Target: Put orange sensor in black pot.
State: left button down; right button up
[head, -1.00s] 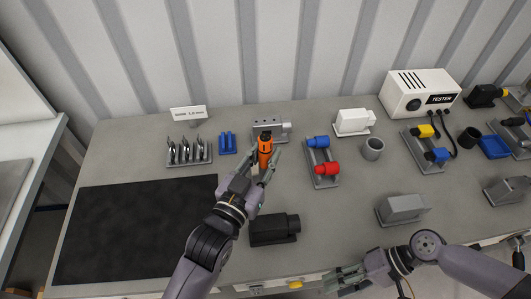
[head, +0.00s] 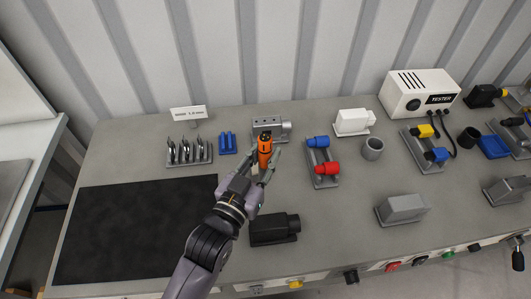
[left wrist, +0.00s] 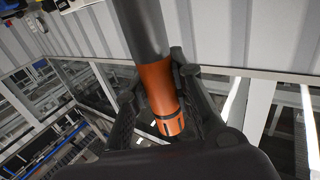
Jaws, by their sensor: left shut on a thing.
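The orange sensor (head: 265,147), an orange body with a dark end, is gripped by my left gripper (head: 263,161) near the back middle of the bench. In the left wrist view the sensor (left wrist: 158,90) shows as an orange cylinder with a dark grey section, between the fingers of my left gripper (left wrist: 165,100). The black pot (head: 469,138) is a small dark open cup at the right, beside the tester's cables. It stands well apart from my left gripper. My right gripper is out of view.
A grey pot (head: 373,148) and a rack with blue and red parts (head: 322,166) lie between my left gripper and the black pot. The tester (head: 420,93) stands at the back. A black block (head: 274,229) is near the front; a dark mat (head: 135,228) is at left.

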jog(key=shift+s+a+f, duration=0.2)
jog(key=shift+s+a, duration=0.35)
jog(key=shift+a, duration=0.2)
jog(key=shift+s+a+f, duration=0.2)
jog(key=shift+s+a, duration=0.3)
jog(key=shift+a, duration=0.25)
